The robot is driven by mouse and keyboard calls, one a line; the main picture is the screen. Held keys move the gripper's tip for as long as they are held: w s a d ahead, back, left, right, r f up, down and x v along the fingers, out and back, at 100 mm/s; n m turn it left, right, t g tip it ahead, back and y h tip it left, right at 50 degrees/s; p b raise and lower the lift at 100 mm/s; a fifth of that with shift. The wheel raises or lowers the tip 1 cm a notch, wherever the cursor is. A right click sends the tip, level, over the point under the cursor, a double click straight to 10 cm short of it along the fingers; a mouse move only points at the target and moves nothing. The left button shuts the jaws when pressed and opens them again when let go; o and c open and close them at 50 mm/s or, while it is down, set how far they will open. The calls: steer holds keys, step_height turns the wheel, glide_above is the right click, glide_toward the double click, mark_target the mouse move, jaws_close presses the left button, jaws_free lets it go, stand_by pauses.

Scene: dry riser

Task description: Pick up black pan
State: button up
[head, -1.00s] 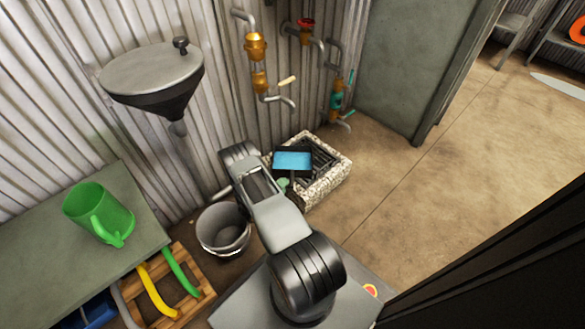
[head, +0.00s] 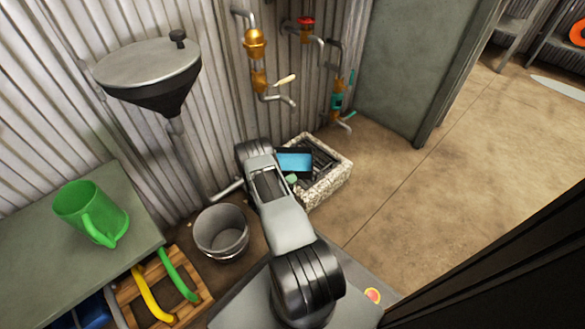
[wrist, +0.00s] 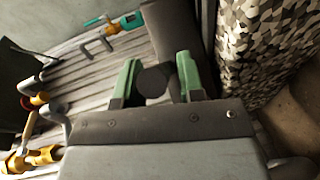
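The black pan (head: 295,162) shows in the head view as a blue rectangular face with a dark rim, at the stone-rimmed drain basin. In the wrist view a dark flat body (wrist: 176,38), seemingly the pan, rises beyond the fingers. My gripper (wrist: 158,78) has green fingers standing apart, with a dark round piece between them that looks like the handle's end. A narrow gap shows on its right; contact on the left is unclear. In the head view my arm hides most of the gripper and the handle.
The speckled stone basin (head: 336,182) is close beside the gripper. Pipes with valves (head: 257,62) run along the corrugated wall. A metal bucket (head: 221,231) stands left of my arm; a green jug (head: 92,212) is on the bench. The floor at right is open.

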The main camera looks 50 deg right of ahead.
jaws_close()
steer(key=shift+r, duration=0.15)
stand_by(0.4)
